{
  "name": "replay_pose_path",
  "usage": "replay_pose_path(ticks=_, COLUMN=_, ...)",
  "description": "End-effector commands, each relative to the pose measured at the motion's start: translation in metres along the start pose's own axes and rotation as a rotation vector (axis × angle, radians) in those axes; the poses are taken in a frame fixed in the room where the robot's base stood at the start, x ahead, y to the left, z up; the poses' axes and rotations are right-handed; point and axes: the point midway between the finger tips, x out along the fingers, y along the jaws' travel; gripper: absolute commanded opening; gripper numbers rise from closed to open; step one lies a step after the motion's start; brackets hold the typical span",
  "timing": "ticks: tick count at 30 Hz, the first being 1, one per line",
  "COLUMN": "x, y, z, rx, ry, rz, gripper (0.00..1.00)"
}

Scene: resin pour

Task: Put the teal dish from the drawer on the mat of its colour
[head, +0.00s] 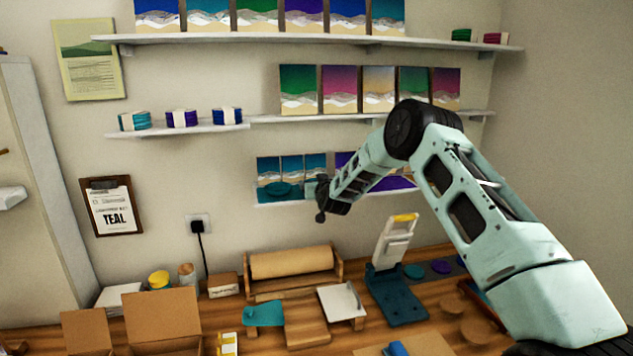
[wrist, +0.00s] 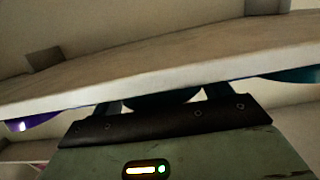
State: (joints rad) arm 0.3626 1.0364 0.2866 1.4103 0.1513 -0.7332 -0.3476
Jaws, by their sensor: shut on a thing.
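My gripper (head: 309,190) is at the low picture shelf on the back wall, in front of teal seascape panels. It is shut on a flat teal dish (head: 283,189), which shows as a dark oval against the panels. In the wrist view the dish (wrist: 163,97) is a dark curved shape between my fingers, mostly hidden by the shelf board and gripper body. A small round teal disc (head: 413,271) lies on the bench at the right, beside a purple disc (head: 440,266). I cannot tell whether these discs are mats. No drawer is clearly visible.
A pale shelf board (wrist: 150,75) crosses the wrist view close to my fingers. A teal stand (head: 397,300), a wooden roll holder (head: 292,265), a teal piece (head: 263,314) and cardboard boxes (head: 162,315) crowd the bench. A clipboard (head: 110,206) reading TEAL hangs on the wall.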

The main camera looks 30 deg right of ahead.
Motion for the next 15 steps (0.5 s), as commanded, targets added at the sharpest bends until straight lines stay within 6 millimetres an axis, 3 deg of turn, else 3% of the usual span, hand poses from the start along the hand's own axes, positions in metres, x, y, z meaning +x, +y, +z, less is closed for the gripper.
replay_pose_path(ticks=8, x=0.0006, y=0.0, z=0.0023, rx=0.0, ry=0.002, rz=0.0, gripper=0.49)
replay_pose_path(ticks=9, x=0.0005, y=0.0, z=0.0019, rx=0.0, ry=0.001, rz=0.0, gripper=0.83)
replay_pose_path(ticks=11, x=0.0004, y=0.0, z=0.0014, rx=0.0, ry=0.001, rz=0.0, gripper=0.99)
replay_pose_path(ticks=15, x=0.0003, y=0.0001, z=0.0013, rx=0.0, ry=0.001, rz=0.0, gripper=0.99)
